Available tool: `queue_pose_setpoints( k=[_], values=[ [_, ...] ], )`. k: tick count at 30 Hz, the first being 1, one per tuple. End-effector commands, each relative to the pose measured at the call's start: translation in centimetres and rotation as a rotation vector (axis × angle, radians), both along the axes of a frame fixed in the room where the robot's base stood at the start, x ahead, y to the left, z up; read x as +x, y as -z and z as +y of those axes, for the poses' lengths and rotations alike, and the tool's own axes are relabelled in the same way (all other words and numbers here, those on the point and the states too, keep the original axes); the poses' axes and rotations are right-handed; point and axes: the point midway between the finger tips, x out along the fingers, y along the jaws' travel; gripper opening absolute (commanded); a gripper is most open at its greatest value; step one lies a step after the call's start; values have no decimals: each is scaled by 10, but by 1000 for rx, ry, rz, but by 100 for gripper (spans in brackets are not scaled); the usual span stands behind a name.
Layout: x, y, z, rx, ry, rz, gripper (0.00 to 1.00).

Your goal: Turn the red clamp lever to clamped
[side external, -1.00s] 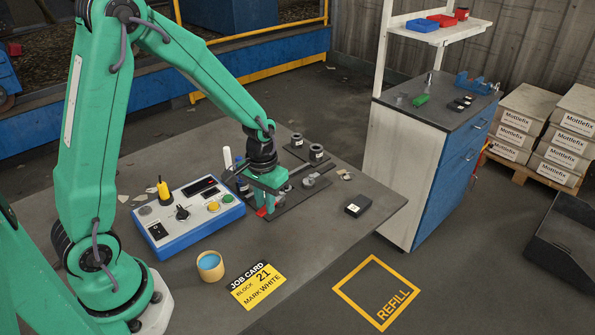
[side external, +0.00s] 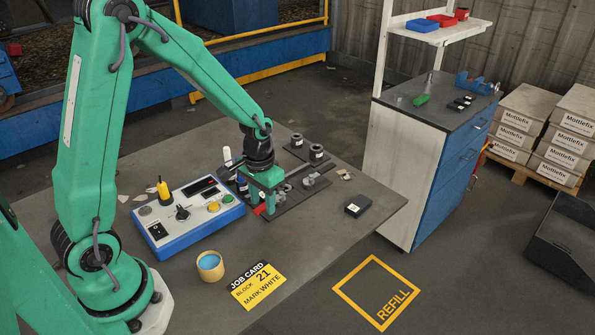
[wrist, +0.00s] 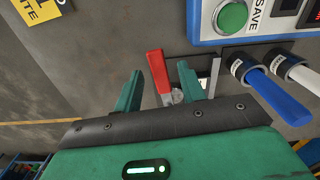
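The red clamp lever (side external: 260,209) shows just below my gripper (side external: 263,203) in the side view, at the near left end of the dark fixture plate (side external: 318,186). In the wrist view the red lever (wrist: 158,72) stands between the two green fingers of my gripper (wrist: 160,88). The fingers are apart, with gaps visible on both sides of the lever near its grip. A small metal piece shows at the lever's lower end. The lever's pivot is largely hidden by my gripper.
A blue control box (side external: 160,250) stands close left of my gripper. A job card (side external: 257,286), a yellow cup (side external: 210,266) and a black box (side external: 357,205) sit on the table.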

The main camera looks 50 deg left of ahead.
Motion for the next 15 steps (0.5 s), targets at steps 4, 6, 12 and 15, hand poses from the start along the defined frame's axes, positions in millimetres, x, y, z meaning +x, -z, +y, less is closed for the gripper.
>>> queue_pose_setpoints(
  k=[4, 6, 12, 15],
  values=[
    [0, -1, 0, 0, 0, 0, 40],
    [0, -3, 0, 0, 0, 0, 40],
    [1, -17, 0, 0, 0, -2, 40],
    [1, -28, 0, 0, 0, -3, 40]
  ],
)
